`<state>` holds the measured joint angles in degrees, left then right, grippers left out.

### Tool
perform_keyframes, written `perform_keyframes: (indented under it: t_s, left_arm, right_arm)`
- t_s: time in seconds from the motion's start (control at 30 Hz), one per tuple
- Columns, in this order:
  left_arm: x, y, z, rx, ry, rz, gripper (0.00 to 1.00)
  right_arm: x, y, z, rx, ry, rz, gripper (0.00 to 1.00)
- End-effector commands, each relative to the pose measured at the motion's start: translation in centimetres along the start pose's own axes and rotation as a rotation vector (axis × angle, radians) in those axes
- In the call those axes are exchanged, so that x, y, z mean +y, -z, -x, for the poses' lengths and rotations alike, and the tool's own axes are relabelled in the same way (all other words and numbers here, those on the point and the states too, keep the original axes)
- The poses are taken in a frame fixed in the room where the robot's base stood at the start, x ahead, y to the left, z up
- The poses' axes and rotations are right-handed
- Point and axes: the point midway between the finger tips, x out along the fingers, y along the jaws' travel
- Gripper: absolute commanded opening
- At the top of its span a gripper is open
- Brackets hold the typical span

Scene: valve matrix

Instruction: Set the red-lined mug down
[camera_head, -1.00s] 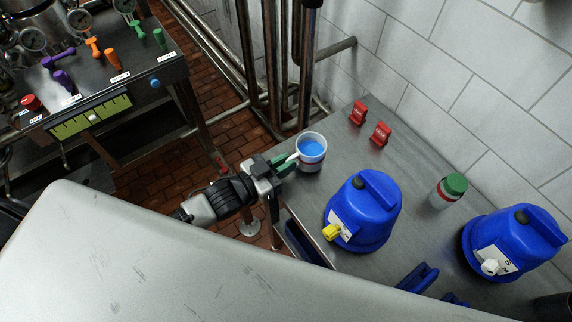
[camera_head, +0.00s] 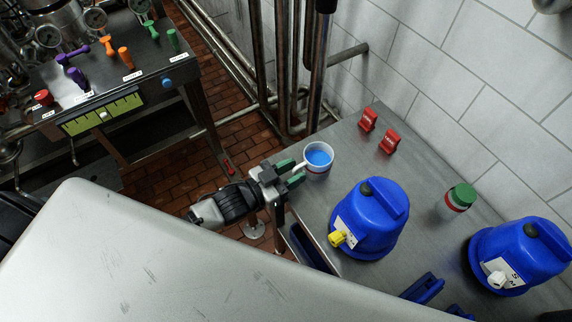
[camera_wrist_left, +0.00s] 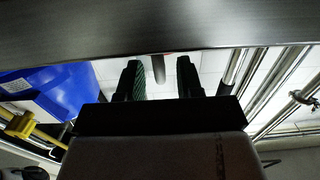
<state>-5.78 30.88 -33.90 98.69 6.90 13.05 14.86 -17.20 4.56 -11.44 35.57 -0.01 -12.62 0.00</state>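The mug (camera_head: 318,171) is pale with a reddish band and a blue inside or filling. It stands upright on the grey steel counter (camera_head: 345,150), near its left edge. Its handle points left toward my left gripper (camera_head: 296,172). The left gripper's two green fingertips are spread apart beside the handle, with the handle end near or between them; I cannot tell whether they touch it. In the left wrist view the fingers (camera_wrist_left: 159,80) are also clearly apart. My right gripper is not in view.
Two blue containers (camera_head: 372,222) (camera_head: 518,256) stand on the counter, with a green-lidded jar (camera_head: 456,200) between them. Two red blocks (camera_head: 389,141) (camera_head: 368,119) sit near the wall. Vertical pipes (camera_head: 285,70) rise behind. A valve panel (camera_head: 105,95) is at left.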

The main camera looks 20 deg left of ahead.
Motion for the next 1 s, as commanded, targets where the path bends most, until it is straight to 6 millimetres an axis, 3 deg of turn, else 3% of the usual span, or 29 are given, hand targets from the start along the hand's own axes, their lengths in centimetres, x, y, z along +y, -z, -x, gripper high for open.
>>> perform_keyframes:
  t_s: [0.17,0.6,0.8,1.0]
  left_arm:
    - [0.0,0.0,1.7,-0.003,0.000,0.001,0.36]
    - [0.0,0.0,10.5,-0.004,0.000,0.001,0.36]
    - [0.0,0.2,11.9,0.000,0.001,0.000,0.36]
    - [0.0,0.3,12.0,0.001,0.001,0.000,0.36]
  right_arm:
    - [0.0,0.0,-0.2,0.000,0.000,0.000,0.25]
    - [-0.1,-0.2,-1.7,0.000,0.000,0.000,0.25]
    - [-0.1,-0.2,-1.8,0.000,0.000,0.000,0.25]
    - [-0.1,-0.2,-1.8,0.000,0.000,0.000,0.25]
